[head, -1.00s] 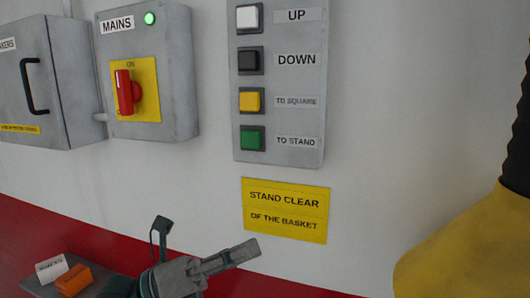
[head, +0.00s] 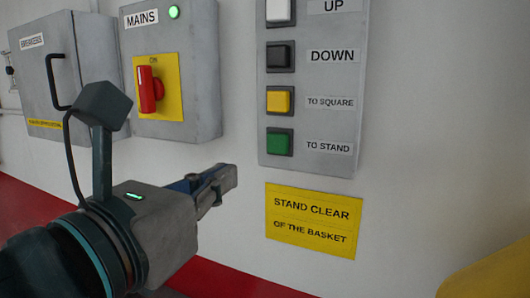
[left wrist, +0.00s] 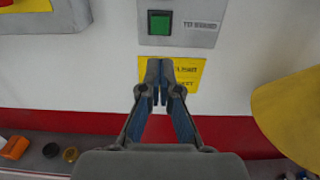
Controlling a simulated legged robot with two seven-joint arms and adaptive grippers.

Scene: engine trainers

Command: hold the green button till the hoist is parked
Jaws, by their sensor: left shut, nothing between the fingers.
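The green button (head: 279,142) labelled TO STAND is the lowest on a grey control panel (head: 348,105) on the white wall. It also shows in the left wrist view (left wrist: 160,23), above my fingertips. My left gripper (head: 229,177) is shut and empty, its fingertips lower and to the left of the green button in the head view. In the left wrist view the closed fingertips (left wrist: 160,65) lie in front of the yellow sign, apart from the button. The hoist is not clearly in view. My right gripper is not in view.
Yellow (head: 278,101), black and white buttons sit above the green one. A yellow STAND CLEAR sign (head: 313,218) is below the panel. The MAINS box (head: 205,75) has a red switch and lit green lamp. A yellow object (head: 495,270) stands at the lower right.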

